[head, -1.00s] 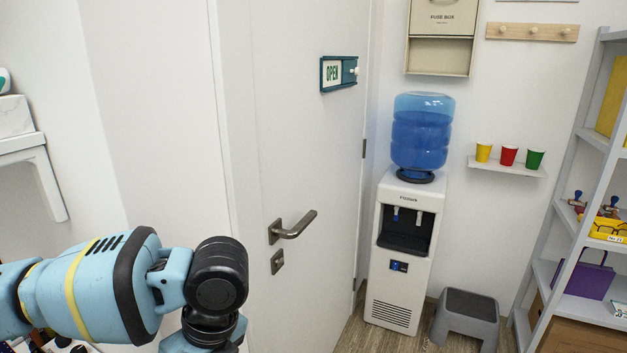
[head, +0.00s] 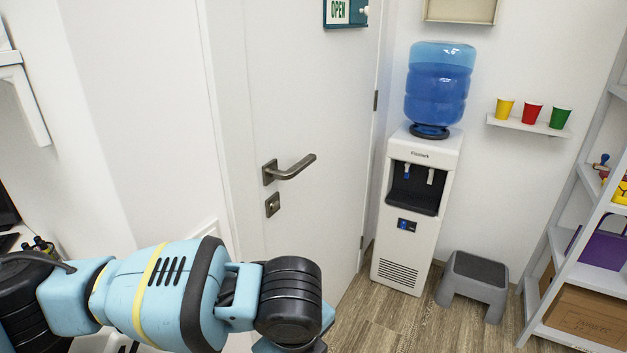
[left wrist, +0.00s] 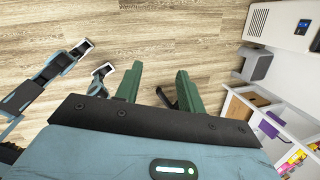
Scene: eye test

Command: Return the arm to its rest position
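My left arm (head: 165,290) comes in from the left in the head view. It is bent, with its black joint in front of the lower part of the white door (head: 300,120). Its gripper is below the picture's edge there. In the left wrist view the left gripper (left wrist: 160,70) shows two green fingers, well apart, with nothing between their tips. They are over the wood-look floor (left wrist: 195,25). My right gripper cannot be made out in either view.
A water cooler (head: 417,210) stands right of the door, with a grey step stool (head: 475,282) beside it. Three cups (head: 532,113) sit on a small wall shelf. A shelving unit (head: 567,230) with boxes fills the right side. The floor before the stool is clear.

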